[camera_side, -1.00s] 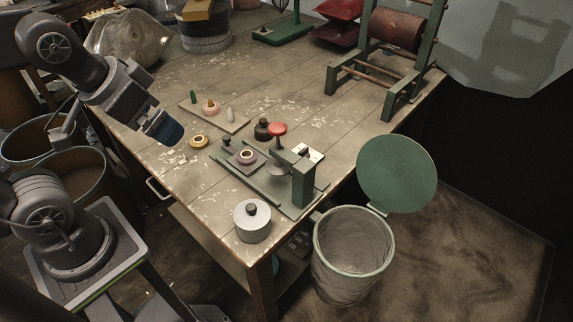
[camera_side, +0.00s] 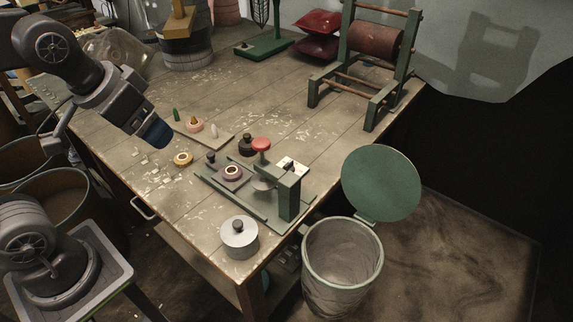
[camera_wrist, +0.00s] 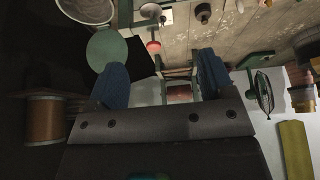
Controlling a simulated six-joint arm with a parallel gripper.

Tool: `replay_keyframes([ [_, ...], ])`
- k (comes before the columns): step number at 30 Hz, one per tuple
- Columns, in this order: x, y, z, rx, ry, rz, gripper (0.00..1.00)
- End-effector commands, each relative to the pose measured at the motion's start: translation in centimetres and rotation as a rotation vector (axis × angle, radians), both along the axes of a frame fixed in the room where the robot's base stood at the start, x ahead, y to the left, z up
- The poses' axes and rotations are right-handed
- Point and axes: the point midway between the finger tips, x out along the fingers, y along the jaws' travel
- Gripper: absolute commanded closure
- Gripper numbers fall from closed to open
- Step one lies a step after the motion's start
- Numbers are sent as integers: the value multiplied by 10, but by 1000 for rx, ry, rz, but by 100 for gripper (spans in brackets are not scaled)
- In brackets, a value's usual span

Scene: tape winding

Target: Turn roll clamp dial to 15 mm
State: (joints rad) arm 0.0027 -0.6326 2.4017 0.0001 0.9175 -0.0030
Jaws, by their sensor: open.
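A green clamp fixture (camera_side: 262,207) stands near the table's front right edge, with an upright post and a red knob (camera_side: 261,145). A white square plate with a small dark part (camera_side: 293,166) sits by the post; it may be the dial, but its marks are too small to read. A mauve roll (camera_side: 232,171) rests on the fixture's left part. My gripper (camera_side: 153,134) is above the table's left side, away from the fixture. In the wrist view its blue fingers (camera_wrist: 162,79) are wide apart and empty, with the red knob (camera_wrist: 153,47) beyond them.
A lidded grey pot (camera_side: 239,239) stands in front of the fixture. A yellow roll (camera_side: 183,159) and a small board with several pieces (camera_side: 204,131) lie nearer my gripper. A dark bottle (camera_side: 246,146) stands behind the fixture. An open bin (camera_side: 340,265) is right of the table.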

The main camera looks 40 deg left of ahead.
Motion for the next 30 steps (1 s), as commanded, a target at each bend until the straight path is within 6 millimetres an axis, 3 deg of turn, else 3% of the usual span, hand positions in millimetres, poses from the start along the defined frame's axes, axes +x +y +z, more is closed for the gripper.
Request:
replay_keyframes([
  [7, 89, -3, 12, -3, 120, -1, 49],
  [11, 139, -6, 3, -3, 181, -2, 61],
  [13, 165, -7, -6, -3, 215, -2, 63],
  [17, 213, -10, -33, -3, 276, -2, 63],
  [21, 259, -14, -73, -1, 341, -2, 63],
  [25, 292, -18, -114, 0, 395, -2, 63],
  [30, 315, -20, -154, 1, 440, 0, 63],
])
